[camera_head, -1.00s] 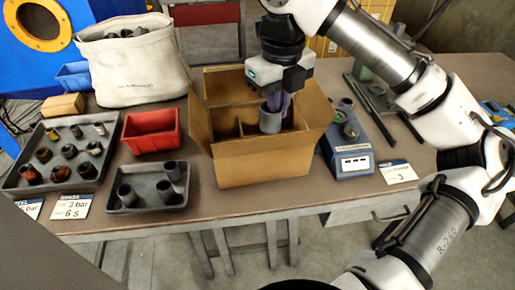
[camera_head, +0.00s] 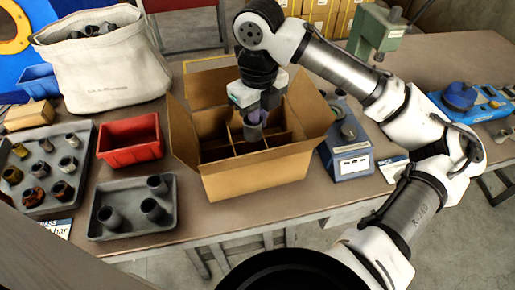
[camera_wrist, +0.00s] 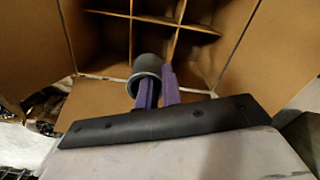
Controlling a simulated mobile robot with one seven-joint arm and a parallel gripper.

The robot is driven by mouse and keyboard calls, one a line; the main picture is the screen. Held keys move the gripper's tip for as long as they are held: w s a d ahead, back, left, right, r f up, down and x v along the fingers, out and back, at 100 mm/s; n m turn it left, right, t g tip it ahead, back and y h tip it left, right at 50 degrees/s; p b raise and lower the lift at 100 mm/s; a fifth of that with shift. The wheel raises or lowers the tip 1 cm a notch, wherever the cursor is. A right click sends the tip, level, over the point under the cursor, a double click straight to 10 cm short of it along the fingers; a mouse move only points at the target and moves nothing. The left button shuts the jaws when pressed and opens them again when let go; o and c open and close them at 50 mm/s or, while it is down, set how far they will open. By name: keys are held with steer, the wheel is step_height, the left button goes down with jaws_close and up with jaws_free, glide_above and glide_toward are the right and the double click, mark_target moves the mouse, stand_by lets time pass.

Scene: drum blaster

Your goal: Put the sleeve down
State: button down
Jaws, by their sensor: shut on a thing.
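A grey sleeve (camera_head: 253,131) is held upright in my gripper (camera_head: 261,112) over the open cardboard box (camera_head: 260,176). In the wrist view the sleeve (camera_wrist: 146,70) sits at the purple fingertips (camera_wrist: 160,88), which are closed on its wall. The box has cardboard dividers that split it into several compartments. The sleeve is above or just within the divided part; I cannot tell its exact height or which compartment it lines up with. The compartments that I can see look empty, though my gripper hides part of the inside.
A grey tray (camera_head: 183,217) with several sleeves stands front left of the box. A red bin (camera_head: 131,143), a tray of rusty and grey sleeves (camera_head: 78,192) and a canvas bag (camera_head: 100,75) are further left. A blue-grey device (camera_head: 347,160) stands close on the right. The box flaps stand outward.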

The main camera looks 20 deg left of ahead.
step_height(320, 180, down, 11)
steer(key=shift+r, duration=0.2)
stand_by(0.3)
steer(key=shift+f, duration=0.65)
steer(key=c, duration=1.8)
jaws_free()
steer(key=shift+c, duration=0.2)
steer(key=shift+r, duration=0.1)
step_height(320, 180, up, 13)
steer(key=shift+r, duration=0.1)
